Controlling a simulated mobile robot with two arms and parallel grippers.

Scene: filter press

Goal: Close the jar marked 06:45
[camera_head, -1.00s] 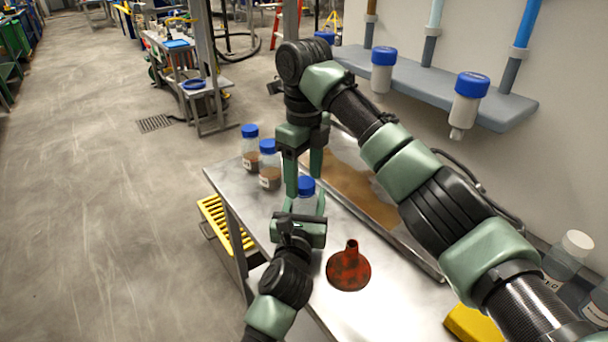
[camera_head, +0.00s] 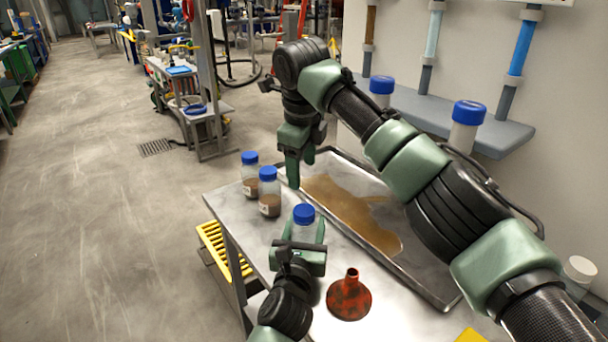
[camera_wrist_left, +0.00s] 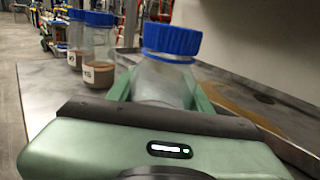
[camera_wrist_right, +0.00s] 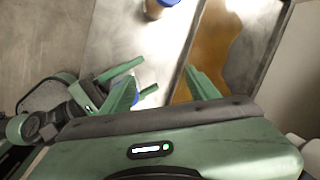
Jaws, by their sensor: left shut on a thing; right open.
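A clear jar with a blue lid (camera_head: 304,214) stands on the metal bench. My left gripper (camera_head: 300,238) is shut around its body, and the lid shows on top in the left wrist view (camera_wrist_left: 171,40). Its label is hidden, so I cannot read a time on it. The jar looks upright; I cannot tell how tightly the lid sits. My right gripper (camera_head: 294,178) is open and empty, above and beyond the held jar, clear of its lid. Its two spread fingers show in the right wrist view (camera_wrist_right: 160,85).
Two blue-lidded jars with brown contents, one farther (camera_head: 250,175) and one nearer (camera_head: 269,192), stand at the left edge of the bench. Their labels are too small to read. A metal tray (camera_head: 430,290) with brown liquid lies right, a red funnel (camera_head: 349,298) in front.

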